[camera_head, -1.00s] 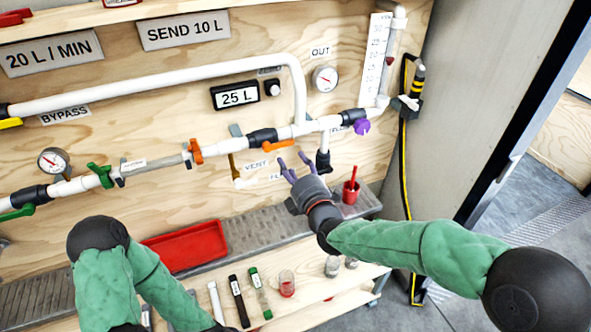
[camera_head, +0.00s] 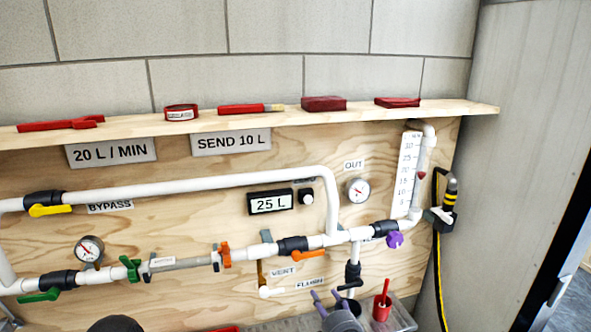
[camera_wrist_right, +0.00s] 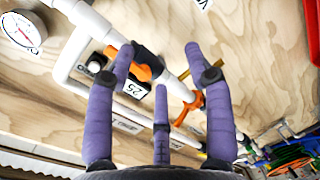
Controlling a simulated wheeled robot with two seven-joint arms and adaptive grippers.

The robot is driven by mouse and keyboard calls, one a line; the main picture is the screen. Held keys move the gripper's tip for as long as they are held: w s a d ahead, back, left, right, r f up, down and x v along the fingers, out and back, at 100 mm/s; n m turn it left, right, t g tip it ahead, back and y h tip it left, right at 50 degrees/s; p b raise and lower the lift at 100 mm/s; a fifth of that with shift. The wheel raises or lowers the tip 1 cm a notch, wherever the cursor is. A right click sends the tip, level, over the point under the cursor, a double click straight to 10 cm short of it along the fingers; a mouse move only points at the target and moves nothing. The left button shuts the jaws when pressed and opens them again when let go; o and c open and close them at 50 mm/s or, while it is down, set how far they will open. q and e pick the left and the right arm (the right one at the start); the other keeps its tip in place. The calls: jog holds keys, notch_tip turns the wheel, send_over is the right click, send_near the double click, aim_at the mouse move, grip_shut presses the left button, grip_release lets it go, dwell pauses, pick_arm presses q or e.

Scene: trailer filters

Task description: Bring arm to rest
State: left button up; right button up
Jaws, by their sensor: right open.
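My right gripper (camera_head: 330,300) shows at the bottom of the head view, with purple fingers pointing up below the pipe panel. It also shows in the right wrist view (camera_wrist_right: 160,95), its purple fingers spread apart and nothing between them. The fingers stand in front of the plywood panel, near the orange vent valve handle (camera_head: 308,254); I cannot tell the exact gap. A dark rounded piece of my left arm (camera_head: 115,324) shows at the bottom edge; my left gripper is out of view.
White pipes with coloured valves cross the panel, including a purple knob (camera_head: 394,240). A display (camera_head: 270,203) reads 25 L. A shelf (camera_head: 240,122) above holds several red items. A red cup (camera_head: 381,307) stands in a clear tray right of my right gripper.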

jog(key=s+d+f+m+g, duration=0.1)
jog(key=s+f+m+g, duration=0.35)
jog(key=f, duration=0.75)
jog(key=s+d+f+m+g, duration=0.1)
jog(key=s+f+m+g, duration=0.4)
jog(key=f, duration=0.7)
jog(key=s+f+m+g, duration=0.5)
jog(key=s+f+m, duration=0.6)
jog(key=s+f, duration=0.4)
jog(key=s, duration=0.3)
jog(key=shift+s+a+f, duration=0.15)
jog(key=shift+s+a, duration=0.15)
jog(key=shift+s, duration=0.1)
jog(key=shift+m+g, duration=0.25)
